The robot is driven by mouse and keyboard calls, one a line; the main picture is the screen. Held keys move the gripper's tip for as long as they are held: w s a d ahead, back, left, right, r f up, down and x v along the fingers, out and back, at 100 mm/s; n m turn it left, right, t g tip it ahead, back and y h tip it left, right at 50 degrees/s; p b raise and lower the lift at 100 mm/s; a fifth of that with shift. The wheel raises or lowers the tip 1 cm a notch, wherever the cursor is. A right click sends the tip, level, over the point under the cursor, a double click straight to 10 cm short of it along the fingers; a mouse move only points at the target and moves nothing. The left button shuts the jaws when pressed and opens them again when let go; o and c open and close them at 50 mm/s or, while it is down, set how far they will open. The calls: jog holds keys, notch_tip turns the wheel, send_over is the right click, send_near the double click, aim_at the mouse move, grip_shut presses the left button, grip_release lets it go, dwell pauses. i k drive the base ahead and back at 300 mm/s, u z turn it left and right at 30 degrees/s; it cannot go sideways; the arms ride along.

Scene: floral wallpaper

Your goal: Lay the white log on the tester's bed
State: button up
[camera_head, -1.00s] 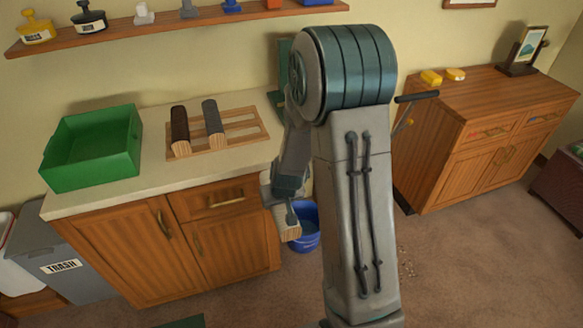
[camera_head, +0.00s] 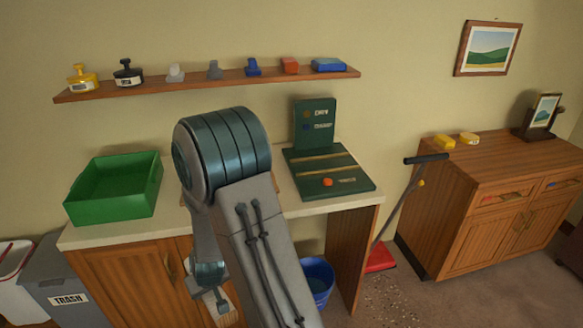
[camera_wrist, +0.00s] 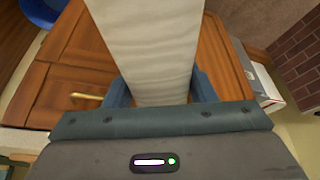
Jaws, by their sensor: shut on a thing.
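The white log (camera_wrist: 150,45) is clamped between the two blue fingers of my gripper (camera_wrist: 160,88) in the wrist view. In the head view the pale log (camera_head: 226,312) shows partly below my gripper (camera_head: 212,292), in front of the cabinet and below the counter top. The tester (camera_head: 328,176) is a dark green device on the right part of the counter. It has a flat bed with yellowish strips, an orange button at the front and an upright panel behind. The bed looks empty. My arm stands to the left of the tester and hides part of the counter.
A green tray (camera_head: 115,188) sits at the counter's left. A shelf (camera_head: 215,83) with stamps and blocks runs above. A blue bucket (camera_head: 318,282) is on the floor under the counter. A trash bin (camera_head: 66,290) stands at left, and a wooden cabinet (camera_head: 470,200) at right.

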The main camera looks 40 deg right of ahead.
aim_at(324, 165)
jog(key=u, duration=0.1)
jog(key=k, duration=0.75)
jog(key=z, duration=1.45)
jog(key=i, duration=0.35)
jog(key=u, duration=0.05)
